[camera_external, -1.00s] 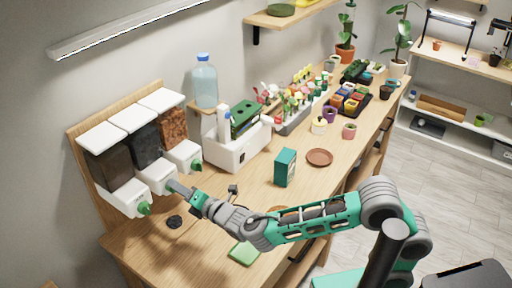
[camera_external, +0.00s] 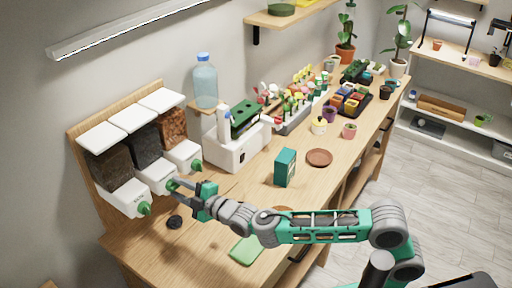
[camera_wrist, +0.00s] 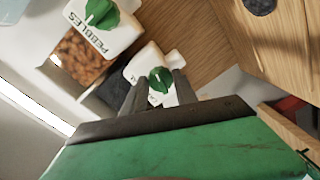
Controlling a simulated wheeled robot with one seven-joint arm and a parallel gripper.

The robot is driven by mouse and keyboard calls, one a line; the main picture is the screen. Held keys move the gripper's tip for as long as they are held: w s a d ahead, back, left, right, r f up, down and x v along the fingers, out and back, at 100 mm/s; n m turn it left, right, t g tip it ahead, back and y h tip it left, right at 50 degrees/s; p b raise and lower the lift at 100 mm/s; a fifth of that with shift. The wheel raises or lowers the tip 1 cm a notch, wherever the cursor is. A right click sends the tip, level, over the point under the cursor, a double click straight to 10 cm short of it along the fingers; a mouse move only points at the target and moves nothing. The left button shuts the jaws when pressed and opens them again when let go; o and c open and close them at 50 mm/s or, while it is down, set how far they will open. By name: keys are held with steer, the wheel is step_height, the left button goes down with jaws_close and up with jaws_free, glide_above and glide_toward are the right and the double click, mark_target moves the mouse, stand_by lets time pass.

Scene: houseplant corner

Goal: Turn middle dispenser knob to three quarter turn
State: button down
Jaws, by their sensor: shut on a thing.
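The middle dispenser (camera_external: 157,174) is a white box with a dark fill, between two similar ones on the wooden back panel. Its green middle knob (camera_wrist: 160,80) shows between my two fingertips in the wrist view. In the external view my gripper (camera_external: 176,185) reaches the dispenser's front and partly hides this knob. My gripper (camera_wrist: 158,92) is shut on the knob, one dark finger on each side. The knob's raised grip shows, but its exact turn angle is hard to read.
The pebbles dispenser (camera_wrist: 103,38) with its green knob (camera_wrist: 101,13) is close beside. The left dispenser's knob (camera_external: 144,208) is on the other side. A black round thing (camera_external: 175,222) and a green pad (camera_external: 246,250) lie on the wooden table (camera_external: 205,250).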

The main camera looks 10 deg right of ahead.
steer(key=shift+s+a+f+m+t+y+b, duration=0.1)
steer(key=shift+m+t+y+b, duration=0.1)
steer(key=shift+m+b, duration=4.35)
steer(key=shift+s+a+m+t+y+b, duration=0.1)
steer(key=shift+m+t+y+b, duration=0.1)
steer(key=shift+m+b, duration=4.4)
steer(key=shift+f+m+t+y+b, duration=0.15)
steer(key=shift+m+b, duration=2.15)
steer(key=shift+m, duration=4.45)
steer(key=shift+r, duration=0.15)
steer(key=c, duration=1)
jaws_free()
steer(key=shift+o, duration=0.2)
